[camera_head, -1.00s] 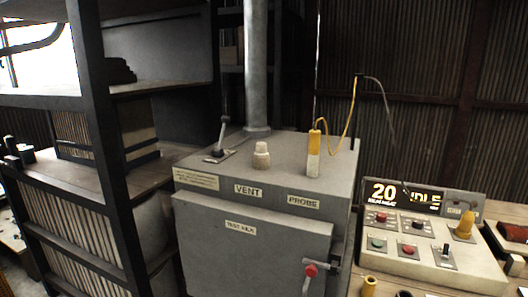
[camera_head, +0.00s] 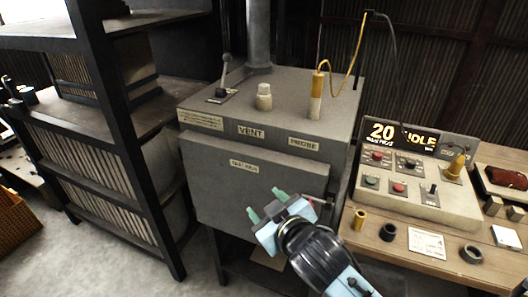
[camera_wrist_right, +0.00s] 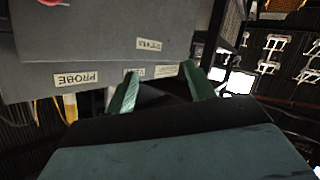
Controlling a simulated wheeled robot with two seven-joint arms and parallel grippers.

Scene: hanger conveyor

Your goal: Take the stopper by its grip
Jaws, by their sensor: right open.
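The cream stopper (camera_head: 264,96) stands upright on top of the grey box oven (camera_head: 345,100), behind the VENT label. It has a rounded, narrower upper part, and its lower end is hidden. My right gripper (camera_head: 267,204) is in front of the oven door, below and in front of the stopper. Its two green fingers are apart with nothing between them. In the right wrist view the open fingers (camera_wrist_right: 161,72) point at the oven front, and I cannot make out the stopper. My left gripper is not in view.
A yellow-and-white probe (camera_head: 316,95) with a yellow cable stands right of the stopper. A lever (camera_head: 225,75) stands to its left. A dark shelf rack (camera_head: 120,120) is left of the oven. A control panel (camera_head: 410,185) sits on the wooden bench (camera_head: 390,255) at right.

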